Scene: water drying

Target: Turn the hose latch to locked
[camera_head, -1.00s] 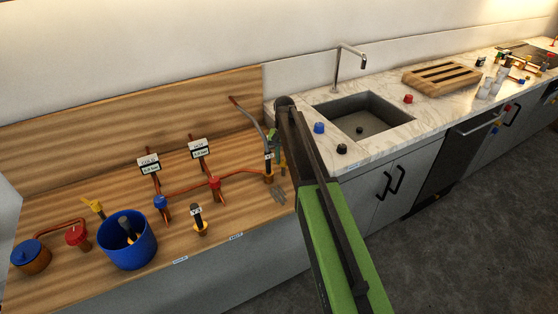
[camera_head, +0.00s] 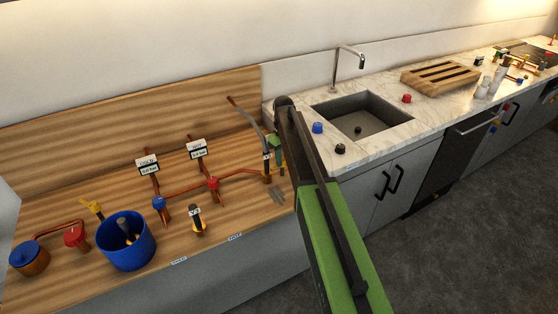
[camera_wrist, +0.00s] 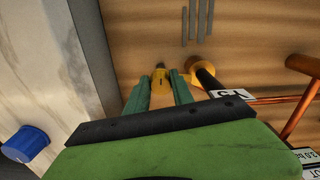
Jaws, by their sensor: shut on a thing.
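A small yellow piece with a dark tip (camera_wrist: 160,76), which looks like the hose latch, stands between the green fingertips in the wrist view. My gripper (camera_wrist: 160,88) is shut on it from both sides. Right beside it is a yellow collar with a black handle (camera_wrist: 207,80) and a white label. In the head view my gripper (camera_head: 275,147) is partly behind my own arm, close to the labelled valve post (camera_head: 267,165) at the counter's right end. A grey hose (camera_head: 247,118) rises behind it. The latch's turn angle cannot be told.
Copper pipes (camera_head: 240,174) run left to red and blue valves and two gauges. A blue bucket (camera_head: 126,250) and another black-handled valve (camera_head: 196,218) stand left of my gripper. The sink (camera_head: 375,112) is to the right.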

